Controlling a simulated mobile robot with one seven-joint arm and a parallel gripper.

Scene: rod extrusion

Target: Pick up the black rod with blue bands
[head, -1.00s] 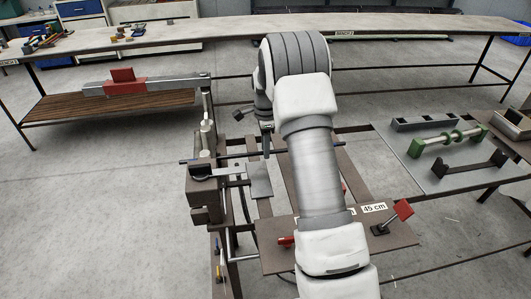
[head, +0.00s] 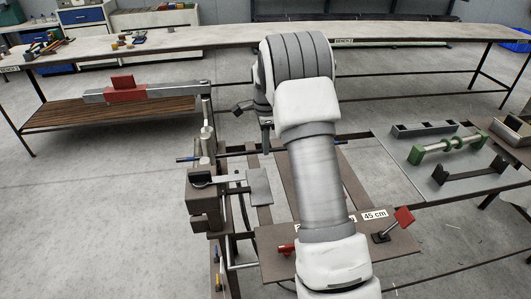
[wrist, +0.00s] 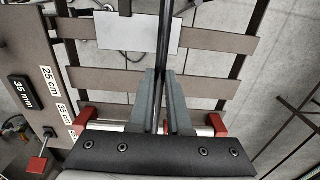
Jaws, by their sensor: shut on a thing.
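The black rod with blue bands (head: 188,159) runs roughly level across the fixture in the head view. A blue-banded end shows at the left and another part (head: 340,142) right of my arm; my arm hides some of its middle. In the wrist view the dark rod (wrist: 163,45) runs from the top edge down between my fingers. My gripper (wrist: 162,78) is shut on the rod, one finger on each side. In the head view my gripper (head: 267,148) is small and partly hidden by my arm.
Below are brown slats and a panel (head: 275,240) with red-handled parts. A right table (head: 425,185) holds green and dark parts. Open floor lies at left.

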